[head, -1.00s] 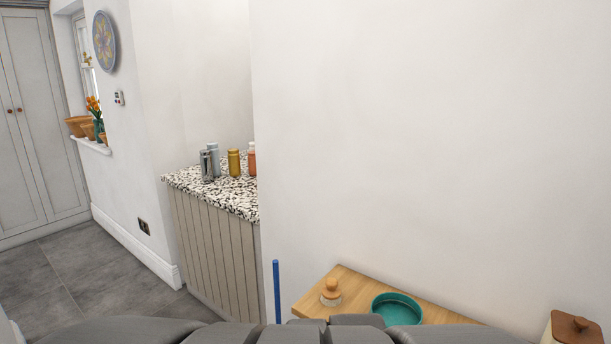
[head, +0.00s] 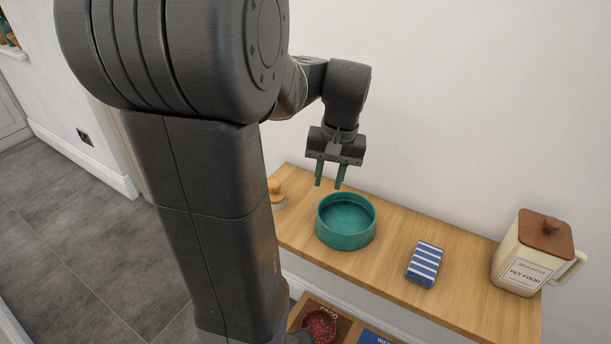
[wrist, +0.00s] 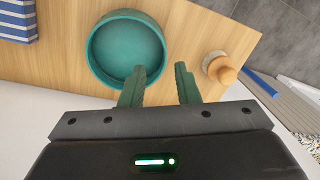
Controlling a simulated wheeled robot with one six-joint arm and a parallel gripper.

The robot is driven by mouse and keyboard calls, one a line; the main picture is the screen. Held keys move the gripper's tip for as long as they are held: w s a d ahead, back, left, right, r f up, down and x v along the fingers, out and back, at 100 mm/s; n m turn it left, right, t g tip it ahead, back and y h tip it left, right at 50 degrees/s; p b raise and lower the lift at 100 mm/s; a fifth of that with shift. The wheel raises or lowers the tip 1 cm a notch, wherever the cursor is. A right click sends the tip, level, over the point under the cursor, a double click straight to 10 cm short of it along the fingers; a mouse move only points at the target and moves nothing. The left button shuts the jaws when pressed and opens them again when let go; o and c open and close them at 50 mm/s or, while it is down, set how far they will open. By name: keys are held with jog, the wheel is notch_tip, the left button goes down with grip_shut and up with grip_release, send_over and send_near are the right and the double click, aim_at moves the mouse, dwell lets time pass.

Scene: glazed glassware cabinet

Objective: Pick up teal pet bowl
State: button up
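The teal pet bowl (head: 345,222) stands upright on a wooden shelf (head: 455,261), round and apparently empty. It also shows in the wrist view (wrist: 127,48), upper left of the fingers. My gripper (head: 329,182) is open and empty, with two green fingers pointing down just above and behind the bowl's far rim. In the wrist view my gripper (wrist: 160,85) has a clear gap between its fingertips, and the left finger overlaps the bowl's edge in the picture. I cannot tell whether it touches the rim.
A wooden-topped jar (head: 276,193) stands left of the bowl. A blue-and-white striped item (head: 424,264) and a pet food canister (head: 532,254) are to the right. A red bowl (head: 320,325) sits lower down. The white wall is close behind the shelf.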

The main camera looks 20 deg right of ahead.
aim_at(346, 219)
jog(key=f, duration=0.2)
jog(key=w+f, duration=0.1)
jog(key=f, duration=0.5)
jog(key=shift+w+d, duration=0.15)
jog(key=shift+w, duration=0.15)
jog(key=shift+w+a+f, duration=0.15)
jog(key=shift+w+f, duration=0.1)
jog(key=shift+f, duration=0.65)
jog(key=shift+w+a+f, duration=0.1)
jog(key=shift+w+f, duration=0.1)
jog(key=shift+f, duration=0.65)
jog(key=shift+w+a+f, duration=0.15)
jog(key=shift+w+f, duration=0.1)
jog(key=shift+f, duration=0.65)
grip_shut()
